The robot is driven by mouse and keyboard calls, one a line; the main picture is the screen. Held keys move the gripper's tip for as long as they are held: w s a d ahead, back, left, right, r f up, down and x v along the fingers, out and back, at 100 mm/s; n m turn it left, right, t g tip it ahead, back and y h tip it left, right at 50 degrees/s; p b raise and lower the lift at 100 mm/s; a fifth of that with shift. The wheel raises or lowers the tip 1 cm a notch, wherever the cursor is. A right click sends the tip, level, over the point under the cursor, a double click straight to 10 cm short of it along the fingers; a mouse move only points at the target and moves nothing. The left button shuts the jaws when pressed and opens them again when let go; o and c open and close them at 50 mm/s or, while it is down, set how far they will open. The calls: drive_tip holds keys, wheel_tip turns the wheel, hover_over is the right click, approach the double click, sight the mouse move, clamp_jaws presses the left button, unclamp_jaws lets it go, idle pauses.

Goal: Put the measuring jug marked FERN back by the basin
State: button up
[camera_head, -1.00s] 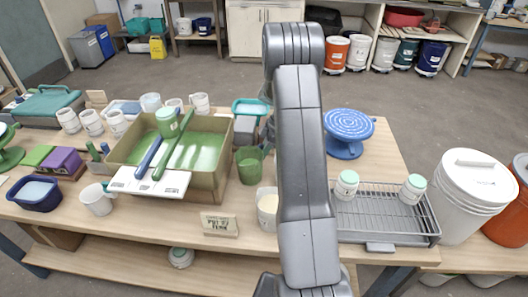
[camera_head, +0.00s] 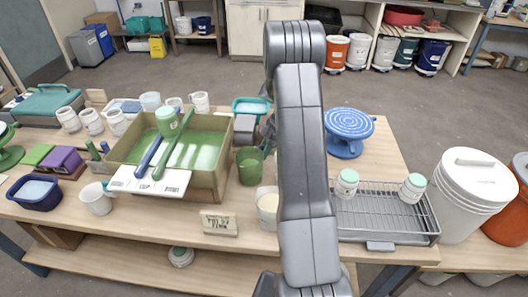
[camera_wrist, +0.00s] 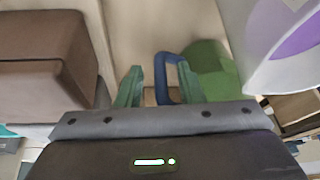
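A green jug (camera_head: 250,168) stands on the table just right of the tan basin (camera_head: 205,180) of green glaze. In the wrist view a green body (camera_wrist: 208,72) with a blue loop handle (camera_wrist: 165,78) appears, probably this jug. My gripper (camera_head: 262,135) is low behind my arm, close to the jug's far side. In the wrist view my gripper (camera_wrist: 160,88) has its green fingers apart, with the handle between them, nearer the right finger. No grip shows. No FERN mark is readable on the jug. A placard (camera_head: 219,223) at the front edge seems to read FERN.
A pale jug (camera_head: 267,207) stands in front, partly hidden by my arm. A white mug (camera_head: 97,198) is left of the basin. A wire rack (camera_head: 388,220) with two lidded jars and a blue turntable (camera_head: 348,130) are at right. A white strip (camera_head: 150,181) lies across the basin's front.

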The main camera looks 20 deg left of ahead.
drive_tip(key=b+v, duration=0.1)
drive_tip(key=v, duration=1)
drive_tip(key=shift+b, duration=0.35)
